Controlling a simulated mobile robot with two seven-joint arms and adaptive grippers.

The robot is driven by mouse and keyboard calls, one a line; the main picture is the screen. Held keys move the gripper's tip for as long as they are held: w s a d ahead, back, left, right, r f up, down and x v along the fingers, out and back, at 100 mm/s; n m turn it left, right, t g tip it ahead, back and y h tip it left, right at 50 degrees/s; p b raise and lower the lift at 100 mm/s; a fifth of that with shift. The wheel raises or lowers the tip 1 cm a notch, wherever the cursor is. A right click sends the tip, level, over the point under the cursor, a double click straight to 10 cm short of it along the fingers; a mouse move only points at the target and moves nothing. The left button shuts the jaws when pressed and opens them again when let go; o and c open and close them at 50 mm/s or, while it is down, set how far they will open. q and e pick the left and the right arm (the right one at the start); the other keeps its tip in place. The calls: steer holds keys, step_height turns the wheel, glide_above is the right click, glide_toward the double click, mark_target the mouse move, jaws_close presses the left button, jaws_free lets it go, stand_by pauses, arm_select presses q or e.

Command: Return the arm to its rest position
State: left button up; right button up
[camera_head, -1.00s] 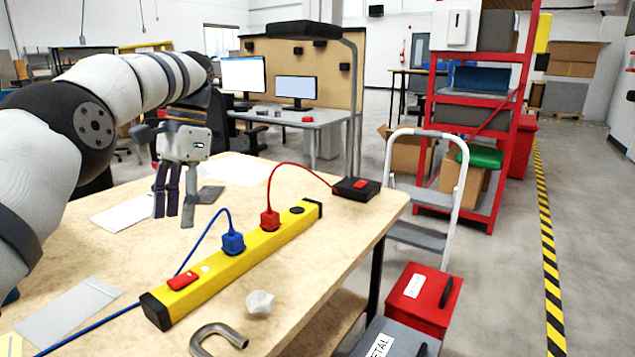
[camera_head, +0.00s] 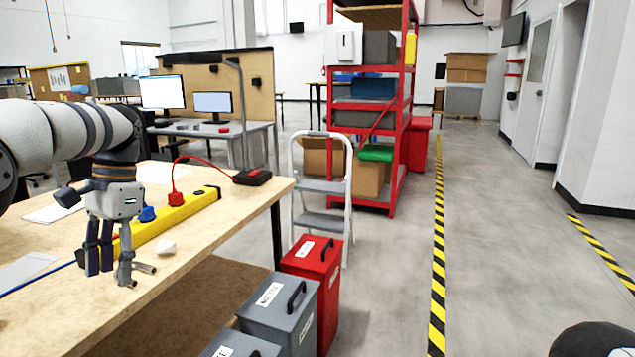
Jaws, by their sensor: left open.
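My left arm reaches in from the left edge over the workbench (camera_head: 60,312). Its left gripper (camera_head: 109,272) hangs pointing down, with dark fingers on the left and a grey finger on the right, open with a gap between them. Nothing is held between the fingers. A bent metal rod (camera_head: 144,267) shows just right of the grey finger, partly hidden by it; I cannot tell whether they touch. The yellow power strip (camera_head: 186,210) with blue and red plugs lies behind the gripper, partly covered by it. My right gripper is not in view.
A white crumpled piece (camera_head: 166,247) and a black box with a red switch (camera_head: 252,176) lie on the bench. Red (camera_head: 318,280) and grey (camera_head: 284,310) boxes stand right of it. A step ladder (camera_head: 322,190) and red shelf (camera_head: 400,120) stand behind.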

arm_select(q)
steer(key=s+d+f, duration=0.1)
steer(key=d+f, duration=0.2)
steer(key=f, duration=0.8)
steer(key=s+d+f, duration=0.2)
steer(key=d+f, duration=0.1)
steer(key=f, duration=0.8)
steer(key=s+d+f+h+p, duration=0.1)
steer(key=s+d+f, duration=0.4)
steer(key=s+f, duration=0.6)
steer(key=s+d+r+n, duration=0.1)
steer(key=s+n, duration=0.1)
steer(key=s, duration=1.2)
steer(key=s+d+r+n+p, duration=0.1)
steer(key=s+d+n, duration=0.1)
steer(key=s, duration=1.1)
steer(key=shift+s+t, duration=0.3)
steer(key=shift+s, duration=0.05)
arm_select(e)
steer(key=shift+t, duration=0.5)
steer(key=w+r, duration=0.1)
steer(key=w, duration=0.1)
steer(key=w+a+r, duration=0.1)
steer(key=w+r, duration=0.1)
